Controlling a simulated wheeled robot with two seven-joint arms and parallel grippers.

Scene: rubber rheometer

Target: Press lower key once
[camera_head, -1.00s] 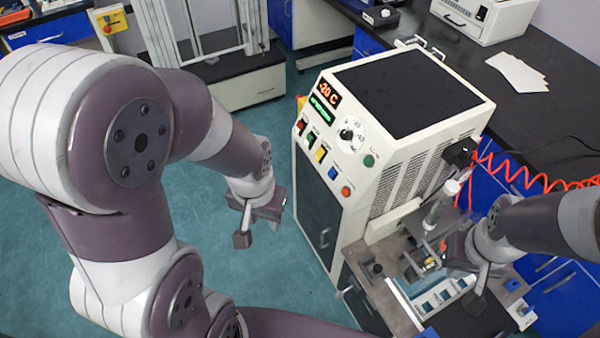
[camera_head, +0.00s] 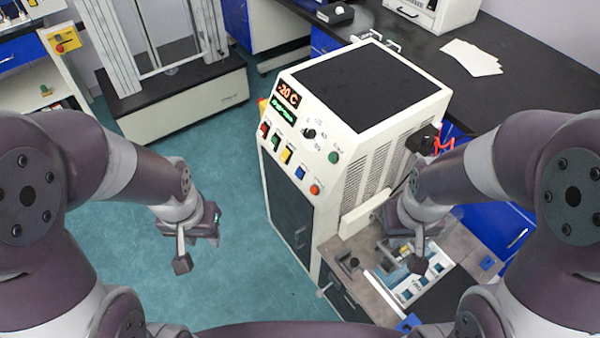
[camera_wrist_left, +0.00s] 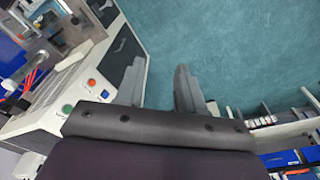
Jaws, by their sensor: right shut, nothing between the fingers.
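The cream rheometer cabinet (camera_head: 351,174) stands right of centre in the head view. Its sloped front panel has a red -20 C display (camera_head: 288,93), a green display (camera_head: 283,116), a dial (camera_head: 309,133) and a row of coloured keys: red (camera_head: 264,129), green (camera_head: 276,141), yellow (camera_head: 287,155), blue (camera_head: 300,172), orange (camera_head: 315,189). I cannot tell which one is the lower key. My left gripper (camera_head: 190,248) is open and empty, left of the cabinet and apart from it; its spread fingers show in the left wrist view (camera_wrist_left: 157,75). My right gripper (camera_head: 416,264) is shut and empty, over the cabinet's side bench.
The side bench (camera_head: 372,290) holds small metal and blue parts below my right gripper. A black-topped counter (camera_head: 480,100) runs behind, with white sheets (camera_head: 471,57) on it. A tall framed unit (camera_head: 165,60) stands at the back left. Teal floor (camera_head: 245,270) is free left of the cabinet.

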